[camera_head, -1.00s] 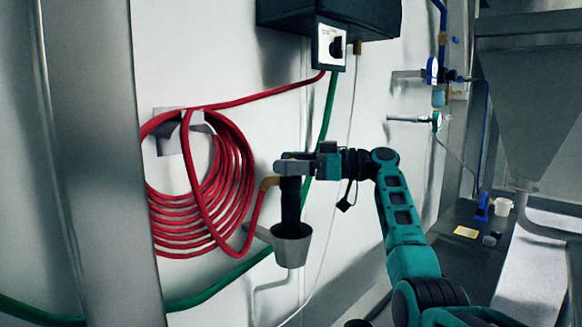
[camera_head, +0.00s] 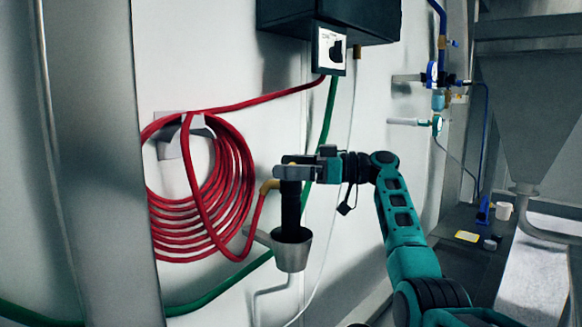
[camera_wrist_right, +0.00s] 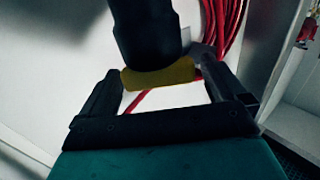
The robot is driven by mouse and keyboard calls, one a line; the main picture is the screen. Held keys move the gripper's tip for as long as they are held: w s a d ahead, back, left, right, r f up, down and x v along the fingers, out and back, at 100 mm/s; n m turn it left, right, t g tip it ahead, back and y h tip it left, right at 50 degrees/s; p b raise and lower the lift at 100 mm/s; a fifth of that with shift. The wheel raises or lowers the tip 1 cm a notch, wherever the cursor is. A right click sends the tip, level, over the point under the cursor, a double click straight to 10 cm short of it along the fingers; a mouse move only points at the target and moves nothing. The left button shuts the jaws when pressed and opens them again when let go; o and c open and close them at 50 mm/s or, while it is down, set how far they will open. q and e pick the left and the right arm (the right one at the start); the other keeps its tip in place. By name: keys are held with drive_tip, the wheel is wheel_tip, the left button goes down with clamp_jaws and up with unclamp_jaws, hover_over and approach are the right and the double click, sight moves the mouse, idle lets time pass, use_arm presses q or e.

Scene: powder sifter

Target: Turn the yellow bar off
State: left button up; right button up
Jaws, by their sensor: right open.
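A short yellow bar (camera_wrist_right: 160,75) shows in the right wrist view, between the fingers of my right gripper (camera_wrist_right: 158,88) and beside a black cylinder (camera_wrist_right: 145,30). In the head view my right gripper (camera_head: 284,167) is at the top of the black upright nozzle (camera_head: 291,207), and the fingers hide most of the bar there. A brass-yellow elbow (camera_head: 268,187) at the red hose's end shows just left of the nozzle. My left gripper is not in view.
The nozzle's lower end is in a grey cup (camera_head: 292,254) on the wall. A coiled red hose (camera_head: 205,195) hangs to the left. A black box with a switch panel (camera_head: 331,50) is above. Blue-handled valves (camera_head: 432,75) are on the right wall.

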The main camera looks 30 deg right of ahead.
drive_tip(key=v, duration=1.3)
drive_tip(key=shift+b, duration=0.45)
drive_tip(key=shift+w, duration=0.1)
